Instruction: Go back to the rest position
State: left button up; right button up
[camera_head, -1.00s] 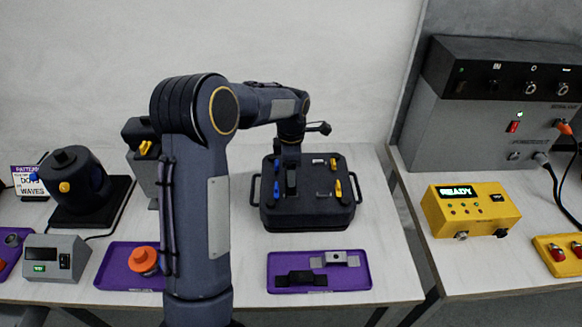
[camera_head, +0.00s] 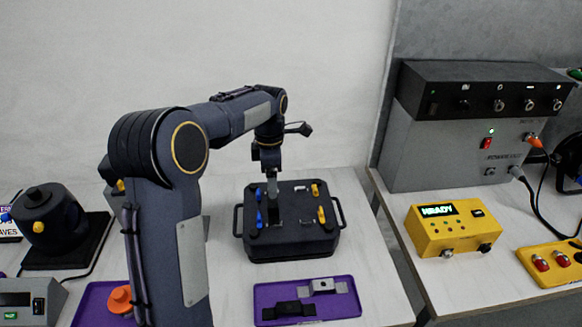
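My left arm rises from the bottom left and bends over to the right. Its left gripper (camera_head: 272,192) points down over the black case (camera_head: 290,247), among the coloured latches on its lid. The fingers are dark against the dark lid, so I cannot tell whether they are open, hold anything or touch the lid. Blue latches (camera_head: 259,212) lie to the left of the gripper and yellow latches (camera_head: 321,214) to the right. My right gripper is not in view.
A purple tray (camera_head: 345,309) with two small plates lies in front of the case. An orange knob (camera_head: 120,299) is on another tray, partly behind my arm. A yellow box (camera_head: 455,230) and grey control unit (camera_head: 462,145) stand on the right table. A gap separates the tables.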

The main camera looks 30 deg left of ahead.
pick_arm(q)
jog(key=s+d+r+m+t+h, duration=0.1)
jog(key=s+d+r+m, duration=0.15)
jog(key=s+m, duration=0.35)
jog(key=s+d+r+m+t+h, duration=0.1)
jog(key=s+r+m+t, duration=0.2)
jog(key=s, duration=0.5)
jog(key=s+d+f+m+h, duration=0.1)
jog(key=s+d+f+m, duration=0.1)
jog(key=s+d+m, duration=0.2)
jog(key=s+d+f+m+t, duration=0.1)
jog(key=s+d+m, duration=0.3)
jog(key=s+m, duration=0.5)
jog(key=shift+s+f+m+t+h, duration=0.3)
jog(key=shift+s+f+m+h, duration=0.1)
jog(key=shift+s, duration=0.7)
